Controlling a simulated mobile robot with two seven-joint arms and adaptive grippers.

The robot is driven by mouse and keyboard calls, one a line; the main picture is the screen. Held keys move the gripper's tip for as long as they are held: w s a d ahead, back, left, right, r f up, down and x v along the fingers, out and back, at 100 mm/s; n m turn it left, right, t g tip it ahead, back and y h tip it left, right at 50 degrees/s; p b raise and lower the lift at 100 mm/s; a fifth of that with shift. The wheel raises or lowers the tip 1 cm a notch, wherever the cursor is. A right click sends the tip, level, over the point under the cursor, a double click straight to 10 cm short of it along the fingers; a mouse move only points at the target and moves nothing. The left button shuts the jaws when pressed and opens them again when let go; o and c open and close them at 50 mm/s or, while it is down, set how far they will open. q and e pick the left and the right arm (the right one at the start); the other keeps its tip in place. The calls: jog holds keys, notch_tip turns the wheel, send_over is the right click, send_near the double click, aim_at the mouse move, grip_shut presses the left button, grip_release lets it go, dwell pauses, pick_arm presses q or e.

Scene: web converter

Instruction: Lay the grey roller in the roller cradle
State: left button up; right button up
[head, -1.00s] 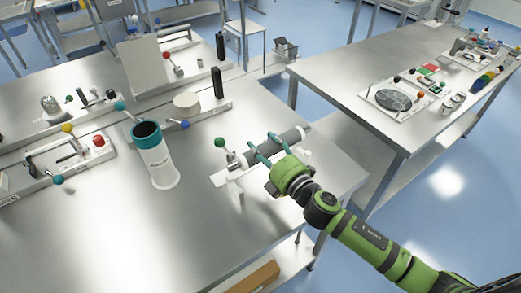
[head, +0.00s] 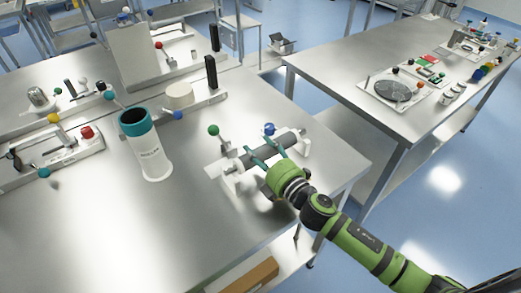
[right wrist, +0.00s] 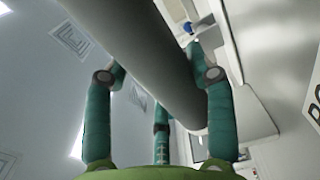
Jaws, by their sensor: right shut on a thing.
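The grey roller (head: 289,138) is a dark grey cylinder with a light end, lying roughly level. My right gripper (head: 262,148) is shut on its middle from the front side. In the right wrist view the roller (right wrist: 150,50) runs diagonally between the teal fingers (right wrist: 160,78). The white roller cradle (head: 229,181) is directly at the roller, with a green-knobbed lever on the left and a blue-knobbed one behind. The roller's ends are close to its supports; I cannot tell whether they touch. My left gripper is not in view.
A white cylinder with a teal rim (head: 148,150) stands left of the cradle. A second steel table (head: 345,80) stands to the right across a gap. Bare tabletop lies in front of the cradle.

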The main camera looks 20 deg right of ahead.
jog(key=shift+f+b, duration=0.45)
jog(key=shift+f, duration=0.2)
dwell(0.3)
jog(key=shift+s+f, duration=0.1)
jog(key=shift+f, duration=0.1)
